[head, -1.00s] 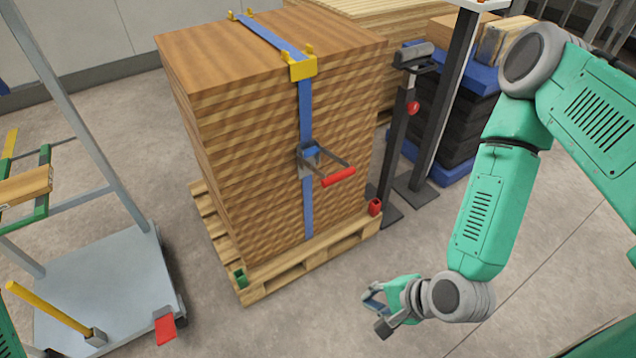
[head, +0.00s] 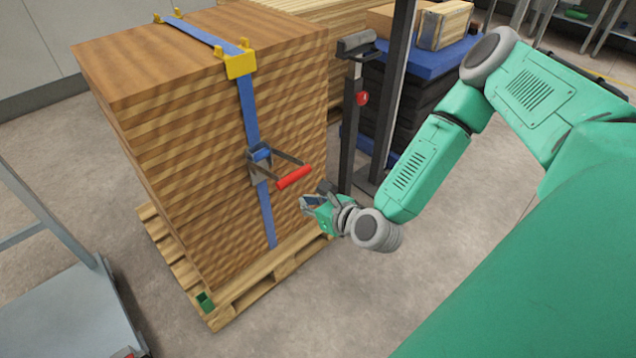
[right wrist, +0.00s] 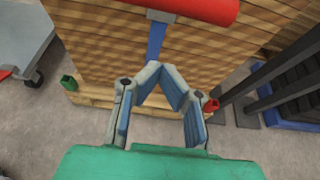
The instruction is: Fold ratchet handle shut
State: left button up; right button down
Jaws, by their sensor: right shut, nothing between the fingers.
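A ratchet buckle (head: 260,157) sits on a blue strap (head: 249,105) that runs down the front of a wood stack. Its handle stands out from the stack, with a red grip (head: 294,177) at its outer end. In the right wrist view the red grip (right wrist: 200,8) crosses the top edge, beyond my fingertips, with the strap (right wrist: 156,42) below it. My right gripper (head: 306,202) is shut and empty, just below and right of the red grip, apart from it. My left gripper is not in view.
The wood stack (head: 180,120) stands on a pallet (head: 270,285), with a yellow corner guard (head: 240,64) at its top edge. A dark post (head: 352,125) stands close behind my right gripper. A grey cart (head: 70,310) is at lower left. Floor is clear in front of the pallet.

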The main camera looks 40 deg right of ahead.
jog(key=w+r, duration=0.2)
jog(key=w, duration=0.1)
jog(key=shift+a+r, duration=0.15)
jog(key=shift+r, duration=0.25)
